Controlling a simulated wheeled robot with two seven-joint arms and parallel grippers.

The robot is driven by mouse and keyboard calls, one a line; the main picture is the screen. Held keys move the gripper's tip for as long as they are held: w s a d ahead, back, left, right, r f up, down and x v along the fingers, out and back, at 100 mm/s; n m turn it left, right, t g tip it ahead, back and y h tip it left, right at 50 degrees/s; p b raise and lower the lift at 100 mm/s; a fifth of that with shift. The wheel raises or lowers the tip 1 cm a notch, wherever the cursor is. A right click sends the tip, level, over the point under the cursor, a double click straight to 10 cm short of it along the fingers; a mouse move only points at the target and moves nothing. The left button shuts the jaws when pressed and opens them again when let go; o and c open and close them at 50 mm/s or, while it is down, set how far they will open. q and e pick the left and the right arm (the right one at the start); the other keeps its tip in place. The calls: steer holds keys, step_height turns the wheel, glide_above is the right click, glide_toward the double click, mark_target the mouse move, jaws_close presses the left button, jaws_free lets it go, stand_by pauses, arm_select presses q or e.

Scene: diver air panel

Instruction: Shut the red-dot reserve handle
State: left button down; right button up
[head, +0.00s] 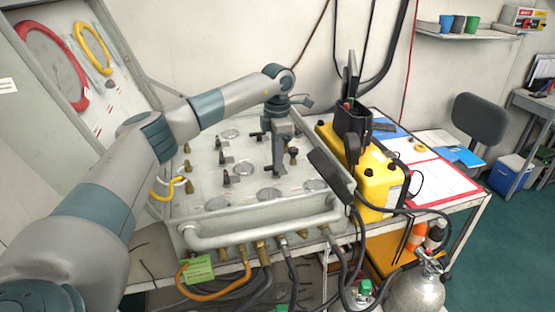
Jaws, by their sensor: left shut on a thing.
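The grey air panel (222,205) lies on a metal-framed bench, with gauges and several small dark valve handles on its top face. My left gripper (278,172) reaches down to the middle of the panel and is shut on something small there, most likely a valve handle. The fingers hide what they hold, so I cannot tell whether it has a red dot or how far it is turned. One uncovered handle (225,179) with a reddish mark stands left of the gripper, and another (294,158) stands to its right. My right gripper is out of view.
A yellow case (375,185) with a black holder (352,125) stands right of the panel. A dark slate (330,172) leans at the panel's right edge. A pipe rail (262,232) and hoses run along the front. A gas cylinder (415,292) stands below.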

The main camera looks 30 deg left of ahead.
arm_select(q)
steer(key=shift+r, duration=0.15)
steer(key=c, duration=1.8)
jaws_free()
steer(key=shift+r+b, duration=0.3)
steer(key=shift+r, duration=0.3)
step_height(320, 180, up, 4)
steer(key=shift+f+b, duration=0.1)
steer(key=shift+b, duration=0.55)
steer(key=shift+a+r+b, duration=0.1)
steer(key=shift+r+b, duration=0.6)
steer(key=shift+r, duration=5.45)
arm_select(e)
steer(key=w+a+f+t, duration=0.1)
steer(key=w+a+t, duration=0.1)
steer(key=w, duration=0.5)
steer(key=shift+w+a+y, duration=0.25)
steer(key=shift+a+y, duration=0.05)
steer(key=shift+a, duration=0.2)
